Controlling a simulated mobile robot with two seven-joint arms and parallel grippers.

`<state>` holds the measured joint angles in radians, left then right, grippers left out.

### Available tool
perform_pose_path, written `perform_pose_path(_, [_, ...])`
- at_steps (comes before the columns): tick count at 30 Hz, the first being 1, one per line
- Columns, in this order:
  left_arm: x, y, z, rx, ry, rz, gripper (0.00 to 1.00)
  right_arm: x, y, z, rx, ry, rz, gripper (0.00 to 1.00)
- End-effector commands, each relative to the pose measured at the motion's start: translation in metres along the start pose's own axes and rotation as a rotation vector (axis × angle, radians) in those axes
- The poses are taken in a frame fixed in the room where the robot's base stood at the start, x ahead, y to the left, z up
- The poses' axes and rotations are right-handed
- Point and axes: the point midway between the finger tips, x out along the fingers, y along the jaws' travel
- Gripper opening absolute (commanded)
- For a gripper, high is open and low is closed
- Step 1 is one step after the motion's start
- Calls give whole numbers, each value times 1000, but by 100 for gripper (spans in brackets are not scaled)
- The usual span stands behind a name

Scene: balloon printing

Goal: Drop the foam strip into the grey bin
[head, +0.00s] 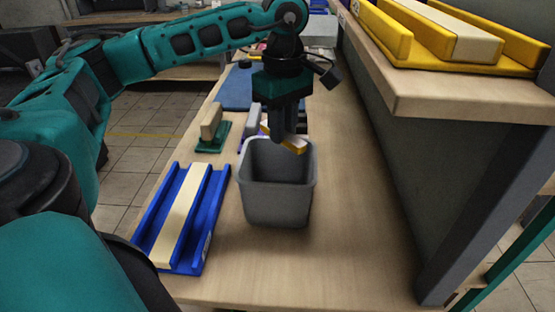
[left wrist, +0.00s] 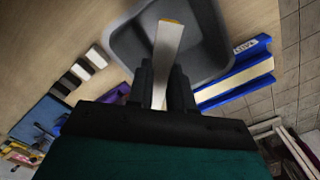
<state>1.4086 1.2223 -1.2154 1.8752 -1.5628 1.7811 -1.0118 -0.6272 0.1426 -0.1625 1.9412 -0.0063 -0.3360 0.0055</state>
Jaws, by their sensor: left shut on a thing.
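My left gripper (head: 282,132) points down over the far part of the grey bin (head: 277,195). It is shut on the foam strip (head: 293,145), a pale piece with a yellow end, which sticks out to the right above the bin's far rim. In the left wrist view the strip (left wrist: 167,42) stands out between the two fingers (left wrist: 162,85), with the bin (left wrist: 208,65) behind it. The bin stands upright on the bench; its inside looks empty where I can see it. My right gripper is not in view.
A blue channelled holder (head: 208,225) with a cream strip (head: 182,215) lies left of the bin. A green-based block (head: 211,140) and a blue mat (head: 236,88) lie farther back. A shelf (head: 470,95) with a yellow holder (head: 395,38) rises at right. Bench right of the bin is clear.

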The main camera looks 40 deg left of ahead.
Motion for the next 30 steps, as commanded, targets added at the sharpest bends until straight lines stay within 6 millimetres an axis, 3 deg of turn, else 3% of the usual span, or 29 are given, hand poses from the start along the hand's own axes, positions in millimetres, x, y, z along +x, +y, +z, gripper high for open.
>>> perform_pose_path(1, [12,0,0,0,1,0,0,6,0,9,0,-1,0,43])
perform_pose_path(6, [28,0,0,0,0,1,0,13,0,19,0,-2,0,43])
perform_pose_path(16, [30,0,0,0,0,1,0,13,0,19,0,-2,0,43])
perform_pose_path(17, [30,0,0,0,0,1,23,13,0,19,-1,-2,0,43])
perform_pose_path(18, [30,0,0,0,0,1,27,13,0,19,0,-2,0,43])
perform_pose_path(25, [30,0,0,0,0,1,49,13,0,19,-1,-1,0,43])
perform_pose_path(30, [30,0,0,0,0,0,51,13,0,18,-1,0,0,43])
